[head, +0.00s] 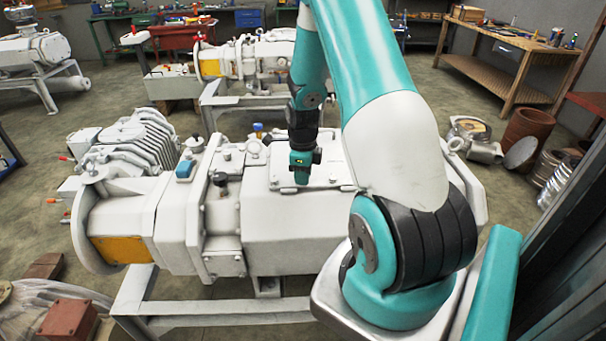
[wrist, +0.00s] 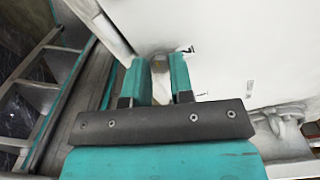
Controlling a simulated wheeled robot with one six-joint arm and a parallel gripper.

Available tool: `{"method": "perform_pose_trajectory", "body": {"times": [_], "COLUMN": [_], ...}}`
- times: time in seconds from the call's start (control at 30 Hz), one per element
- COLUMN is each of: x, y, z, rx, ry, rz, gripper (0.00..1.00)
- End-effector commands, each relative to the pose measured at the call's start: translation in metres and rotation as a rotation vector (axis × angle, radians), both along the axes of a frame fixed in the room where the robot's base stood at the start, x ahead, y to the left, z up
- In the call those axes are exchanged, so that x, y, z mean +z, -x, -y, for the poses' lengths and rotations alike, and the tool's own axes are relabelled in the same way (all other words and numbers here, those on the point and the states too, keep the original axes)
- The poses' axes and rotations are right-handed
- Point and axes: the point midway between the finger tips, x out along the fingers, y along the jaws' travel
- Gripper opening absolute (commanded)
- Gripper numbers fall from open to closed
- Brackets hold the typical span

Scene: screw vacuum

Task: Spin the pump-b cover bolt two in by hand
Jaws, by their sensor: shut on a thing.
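The white pump (head: 290,240) fills the middle of the head view, with a flat cover plate (head: 335,171) on its top. My gripper (head: 301,181) points down onto the left part of this cover. In the wrist view my gripper's two teal fingers (wrist: 158,72) stand on either side of a small greyish bolt (wrist: 159,63) at the white cover surface (wrist: 240,50). The fingers are shut on this bolt. How deep the bolt sits cannot be told. In the head view the bolt is hidden by the gripper.
A lifting eye (head: 253,149) and a blue-topped fitting (head: 185,169) stand on the pump left of my gripper. My upper arm hides the pump's right part. More pumps (head: 240,60) and a wooden workbench (head: 510,60) stand behind. Open floor lies between them.

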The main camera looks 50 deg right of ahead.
Motion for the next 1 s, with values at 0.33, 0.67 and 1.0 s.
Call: {"method": "perform_pose_trajectory", "body": {"times": [0.33,0.67,1.0], "x": [0.003,0.001,0.051], "y": [-0.002,-0.001,-0.002], "z": [0.001,0.000,0.001], "rx": [0.002,0.001,0.001], "ry": [0.003,0.001,0.006], "rz": [0.007,0.003,0.008], "gripper": [0.36,0.48,0.48]}}
